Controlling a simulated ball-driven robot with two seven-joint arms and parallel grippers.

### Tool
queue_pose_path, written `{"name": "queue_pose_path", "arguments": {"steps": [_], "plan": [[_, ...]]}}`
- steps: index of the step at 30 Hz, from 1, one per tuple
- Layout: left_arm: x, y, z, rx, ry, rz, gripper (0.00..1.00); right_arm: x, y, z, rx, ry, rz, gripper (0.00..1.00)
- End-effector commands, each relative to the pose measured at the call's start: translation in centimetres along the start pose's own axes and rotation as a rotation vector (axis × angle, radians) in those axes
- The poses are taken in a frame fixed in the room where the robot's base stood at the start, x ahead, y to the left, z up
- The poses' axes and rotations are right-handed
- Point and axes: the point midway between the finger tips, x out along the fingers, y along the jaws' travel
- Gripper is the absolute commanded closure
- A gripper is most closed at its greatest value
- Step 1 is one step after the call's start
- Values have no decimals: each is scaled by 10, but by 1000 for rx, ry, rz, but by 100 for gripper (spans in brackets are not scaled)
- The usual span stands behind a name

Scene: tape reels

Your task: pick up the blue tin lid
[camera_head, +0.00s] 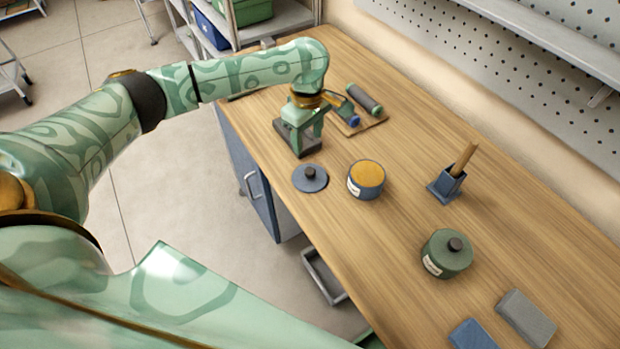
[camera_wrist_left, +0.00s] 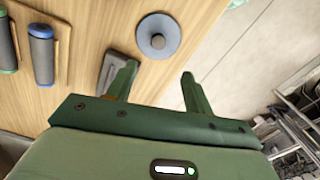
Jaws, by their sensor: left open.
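The blue tin lid (camera_head: 310,178) is a flat round disc with a dark knob on top. It lies on the wooden table near its left edge, beside the open blue tin (camera_head: 365,182). In the left wrist view the lid (camera_wrist_left: 158,36) shows at the top, beyond the fingertips and apart from them. My left gripper (camera_head: 305,132) is open and empty, farther back along the table than the lid. In the left wrist view its two fingers (camera_wrist_left: 159,72) stand wide apart. My right gripper is not in view.
A grey block (camera_wrist_left: 112,72) sits by my left gripper. Two rollers (camera_head: 364,99) lie on a board behind it. A green lidded tin (camera_head: 447,256), a blue holder (camera_head: 445,185) with a wooden stick, and grey (camera_head: 525,317) and blue blocks are rightward. The table's left edge is close to the lid.

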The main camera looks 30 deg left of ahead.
Motion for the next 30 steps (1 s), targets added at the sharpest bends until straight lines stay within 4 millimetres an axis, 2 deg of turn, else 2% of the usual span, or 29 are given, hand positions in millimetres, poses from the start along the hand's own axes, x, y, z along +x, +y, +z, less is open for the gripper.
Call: {"name": "queue_pose_path", "arguments": {"steps": [1,7,14,17,21,24,30], "plan": [[22,0,1,0,-3,-4,48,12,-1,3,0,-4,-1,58],[62,0,1,3,-2,-2,48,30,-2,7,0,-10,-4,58],[77,1,1,4,-1,1,48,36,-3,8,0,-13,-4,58],[89,2,2,4,-2,0,48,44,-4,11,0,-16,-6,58],[115,4,3,6,-2,-1,48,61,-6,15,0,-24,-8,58],[126,3,3,6,-1,1,48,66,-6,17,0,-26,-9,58],[124,4,3,6,0,4,48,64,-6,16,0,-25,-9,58]]}}
